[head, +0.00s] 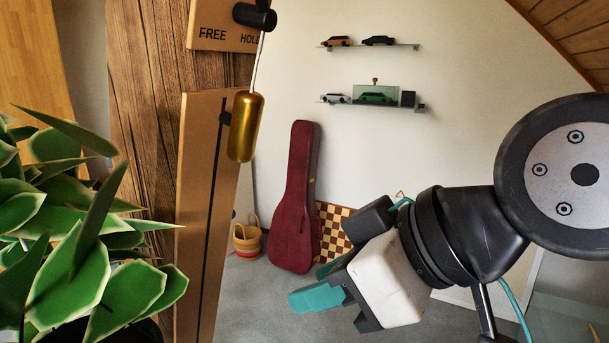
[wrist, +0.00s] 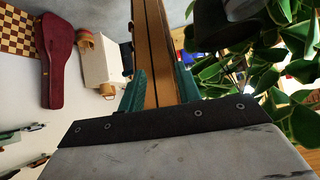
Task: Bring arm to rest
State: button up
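My gripper (head: 322,284) is at the lower middle of the head view, with teal fingers pointing left and down. In the wrist view its two fingers (wrist: 161,88) stand apart with nothing held between them. A brown timber strip (wrist: 160,45) shows beyond the gap; the gripper looks clear of it. In the head view a dark timber post (head: 145,120) carries a slotted board (head: 197,200). A brass weight (head: 246,127) hangs on a cord from a black knob (head: 255,17), beside a panel reading FREE and HOLD (head: 218,15).
A leafy plant (head: 85,240) fills the lower left. A red guitar case (head: 296,200), a basket (head: 248,240) and a checkered board (head: 333,228) stand by the wall. Shelves with model cars (head: 375,104) hang above.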

jog(key=d+f+m+g+h, duration=0.2)
jog(key=d+f+m+h, duration=0.2)
jog(key=d, duration=0.8)
jog(key=s+d+f+m+g+h, duration=0.1)
jog(key=d+f+m+h, duration=0.3)
jog(key=d, duration=0.8)
notch_tip(320, 180, down, 3)
jog(key=m, duration=0.2)
jog(key=shift+s+d+m+g, duration=0.15)
jog(key=shift+d+m+g, duration=0.05)
jog(key=shift+m+g, duration=0.2)
jog(key=shift+r, duration=0.1)
